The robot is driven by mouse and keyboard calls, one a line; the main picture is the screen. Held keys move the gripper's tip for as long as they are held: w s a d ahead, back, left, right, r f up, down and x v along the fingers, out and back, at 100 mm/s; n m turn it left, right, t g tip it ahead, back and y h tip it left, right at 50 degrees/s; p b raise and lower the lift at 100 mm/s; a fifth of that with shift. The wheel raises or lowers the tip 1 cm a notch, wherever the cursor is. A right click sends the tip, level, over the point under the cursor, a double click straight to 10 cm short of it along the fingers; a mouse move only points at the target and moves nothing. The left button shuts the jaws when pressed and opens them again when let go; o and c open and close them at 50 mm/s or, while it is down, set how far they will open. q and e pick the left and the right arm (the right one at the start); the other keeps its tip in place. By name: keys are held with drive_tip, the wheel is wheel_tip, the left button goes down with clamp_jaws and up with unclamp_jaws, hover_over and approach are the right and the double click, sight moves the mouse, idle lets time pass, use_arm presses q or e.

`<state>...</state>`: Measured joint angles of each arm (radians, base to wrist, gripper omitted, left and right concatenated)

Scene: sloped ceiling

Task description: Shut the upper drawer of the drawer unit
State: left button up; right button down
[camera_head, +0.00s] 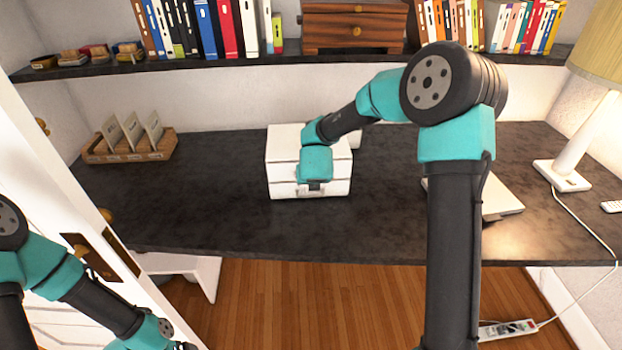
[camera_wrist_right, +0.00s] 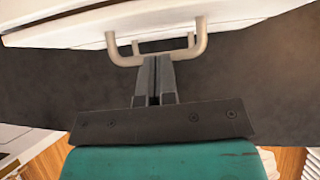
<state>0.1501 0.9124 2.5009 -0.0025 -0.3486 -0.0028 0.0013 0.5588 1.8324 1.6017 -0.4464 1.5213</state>
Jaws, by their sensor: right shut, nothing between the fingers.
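The white drawer unit (camera_head: 283,150) stands on the dark desk, its front facing me. My right arm covers part of its front, so how far the upper drawer stands out is hard to tell. In the right wrist view a white drawer front (camera_wrist_right: 80,28) fills the top, with a pale metal bar handle (camera_wrist_right: 200,45). A second handle (camera_wrist_right: 165,44) shows behind it. My right gripper (camera_wrist_right: 155,62) is shut and empty, its tips at the nearer handle's bar; contact is unclear. It also shows at the unit's front (camera_head: 314,186). My left gripper (camera_head: 187,346) is barely visible at the bottom edge.
A wooden card holder (camera_head: 130,150) stands left on the desk. A flat pale device (camera_head: 500,199) and a lamp (camera_head: 575,165) are at the right. A shelf (camera_head: 240,62) with books and a wooden chest (camera_head: 353,28) runs above.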

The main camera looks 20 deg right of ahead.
drive_tip(key=s+f+v, duration=0.1)
drive_tip(key=s+v, duration=0.1)
drive_tip(key=v, duration=1.1)
drive_tip(key=shift+a+f, duration=0.3)
drive_tip(key=shift+a, duration=0.05)
